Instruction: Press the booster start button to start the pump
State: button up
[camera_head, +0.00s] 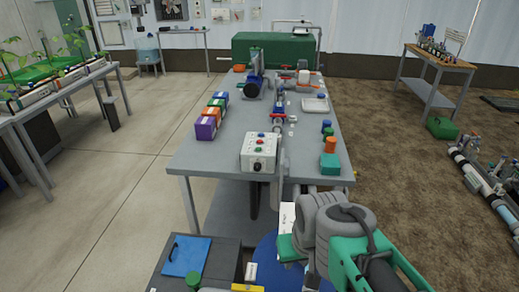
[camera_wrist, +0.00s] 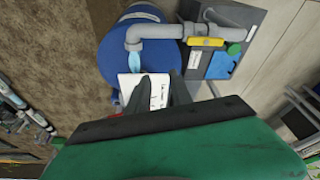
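A white control box (camera_head: 253,160) stands at the near edge of the grey bench (camera_head: 185,165). Its top carries small coloured buttons (camera_head: 260,141), including red and blue ones, and a dark round knob is on its front. The button labels are too small to read. My arm reaches in from the lower right of the head view, below and to the right of the box; its fingertips cannot be made out there. In the wrist view my gripper (camera_wrist: 161,90) points down with its dark fingers apart. A white printed card (camera_wrist: 129,88) shows behind them; I cannot tell whether they touch it.
A blue barrel (camera_head: 267,268) with a grey pipe (camera_wrist: 165,31) and yellow valve handle (camera_wrist: 206,41) is below my arm. A grey cabinet (camera_head: 222,258) bears a blue pad (camera_head: 187,256). Coloured boxes (camera_head: 206,127) and bottles (camera_head: 331,144) flank the control box.

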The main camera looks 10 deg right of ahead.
grip_shut()
dwell(1.4)
